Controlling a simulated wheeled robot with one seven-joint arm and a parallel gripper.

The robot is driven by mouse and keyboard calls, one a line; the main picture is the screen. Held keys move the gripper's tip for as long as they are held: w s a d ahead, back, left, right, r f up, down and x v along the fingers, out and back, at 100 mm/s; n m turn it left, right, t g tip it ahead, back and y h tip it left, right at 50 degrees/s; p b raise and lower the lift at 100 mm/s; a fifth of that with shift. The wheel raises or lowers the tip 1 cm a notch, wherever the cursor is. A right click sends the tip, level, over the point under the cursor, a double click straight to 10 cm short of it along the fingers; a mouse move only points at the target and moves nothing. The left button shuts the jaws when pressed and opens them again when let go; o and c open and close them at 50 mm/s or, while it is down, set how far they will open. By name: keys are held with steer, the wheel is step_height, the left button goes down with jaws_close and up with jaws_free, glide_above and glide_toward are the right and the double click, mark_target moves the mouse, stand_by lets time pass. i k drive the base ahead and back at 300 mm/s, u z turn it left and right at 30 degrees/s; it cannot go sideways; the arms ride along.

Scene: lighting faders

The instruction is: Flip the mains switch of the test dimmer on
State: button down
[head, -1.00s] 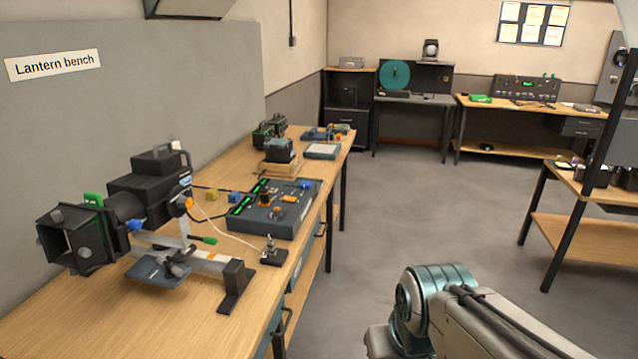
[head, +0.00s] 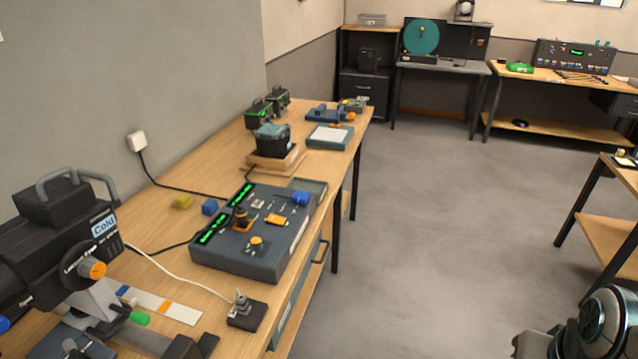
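A dark blue-grey control box (head: 262,262), which looks like the test dimmer, lies on the wooden lantern bench. It has green lit displays, an orange-topped knob (head: 257,243), a dark knob with an orange band (head: 241,217), an orange part (head: 275,220) and a blue part (head: 299,198) on top. A small black block with a metal lever (head: 241,303) stands in front of it near the bench edge, with a white cable running to it. I cannot tell which part is the mains switch or its position. My gripper is out of view; only part of my arm shows at lower right.
A large black lantern (head: 60,235) marked "Cold" stands at the left of the bench. Yellow (head: 182,202) and blue (head: 210,207) blocks, cables and a black device on a wooden base (head: 275,162) lie behind the box. The floor (head: 430,240) right of the bench is clear.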

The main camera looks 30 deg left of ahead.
mark_target(274, 218)
steer(key=u, duration=0.6)
steer(key=i, duration=1.1)
steer(key=u, duration=0.95)
